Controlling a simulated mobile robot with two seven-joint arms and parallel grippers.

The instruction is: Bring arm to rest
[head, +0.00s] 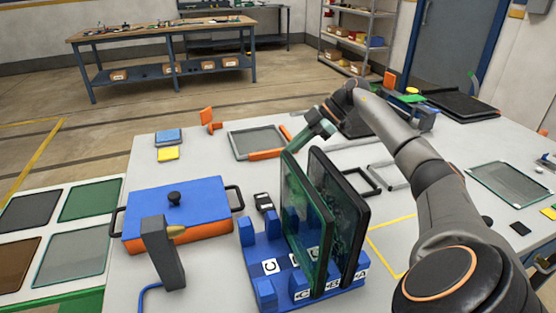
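My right arm reaches in from the lower right, across the white table (140,165). Its gripper (318,133) is near the middle of the head view, just above and behind the top edge of a green-tinted glass panel (305,220). I cannot tell whether its fingers are open or shut, or whether they touch the panel. The panel stands upright in a blue rack (262,262) with lettered labels, beside a second, black-framed panel (345,215). My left gripper is not in view.
A blue box with an orange base and black knob (175,200) sits left of the rack. A grey handheld tool (162,252) with a blue cable stands before it. Framed panels (255,142) lie at the back, and another glass panel (508,184) lies right of my arm.

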